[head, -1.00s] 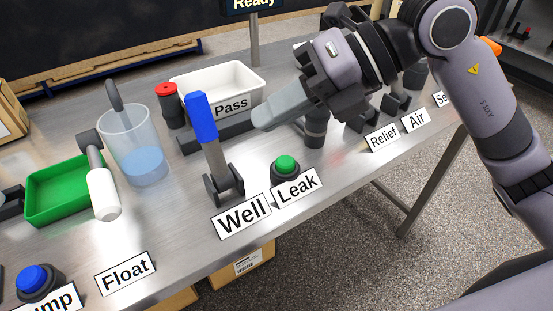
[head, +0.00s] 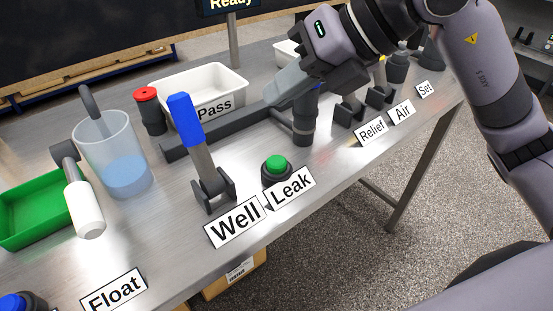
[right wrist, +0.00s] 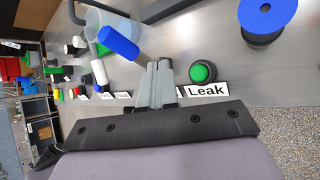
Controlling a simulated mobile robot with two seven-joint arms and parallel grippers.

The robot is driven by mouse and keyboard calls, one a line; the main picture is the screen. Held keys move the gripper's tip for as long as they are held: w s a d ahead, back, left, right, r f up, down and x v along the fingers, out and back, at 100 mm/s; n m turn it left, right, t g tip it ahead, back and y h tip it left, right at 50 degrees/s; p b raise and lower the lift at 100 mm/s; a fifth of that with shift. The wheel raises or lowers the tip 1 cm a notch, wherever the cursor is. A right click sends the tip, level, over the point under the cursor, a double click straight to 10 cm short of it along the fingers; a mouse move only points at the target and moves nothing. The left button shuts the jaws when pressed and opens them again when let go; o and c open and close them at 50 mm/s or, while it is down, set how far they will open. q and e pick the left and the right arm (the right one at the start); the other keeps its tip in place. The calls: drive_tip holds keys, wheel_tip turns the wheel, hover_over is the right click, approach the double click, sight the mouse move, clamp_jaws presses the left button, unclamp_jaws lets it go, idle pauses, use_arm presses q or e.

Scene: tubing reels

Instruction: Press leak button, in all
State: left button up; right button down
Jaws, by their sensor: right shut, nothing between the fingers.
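The leak button is a green domed cap (head: 275,163) on a dark round base, standing on the metal table just behind the "Leak" label (head: 291,187). In the right wrist view the green cap (right wrist: 203,72) shows just right of the fingertips, with its label (right wrist: 207,89) below it. My right gripper (head: 274,94) is shut and empty. In the head view its fingertips are above and behind the button, apart from it. The closed fingers (right wrist: 158,66) also show in the right wrist view. My left gripper is not in view.
A blue-handled lever (head: 185,120) stands left of the button at the "Well" label (head: 236,222). A dark cylinder (head: 304,125) stands close behind on the right. A beaker of blue liquid (head: 125,175), a green tray (head: 20,238) and a white bin (head: 165,84) lie farther left and back.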

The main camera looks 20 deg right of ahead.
drive_tip(key=b, duration=0.5)
hover_over(283, 161)
wheel_tip(283, 161, down, 7)
drive_tip(key=shift+f, duration=0.1)
drive_tip(key=shift+f+b, duration=0.5)
drive_tip(key=shift+b, duration=0.15)
drive_tip(key=shift+f, duration=0.1)
idle(1.0)
drive_tip(key=shift+f+b, duration=0.35)
drive_tip(key=shift+b, duration=0.1)
drive_tip(key=shift+f+b, duration=0.45)
drive_tip(key=shift+f, duration=0.05)
idle(0.7)
drive_tip(key=shift+r, duration=0.15)
drive_tip(key=shift+r+p, duration=0.75)
drive_tip(key=shift+r, duration=0.05)
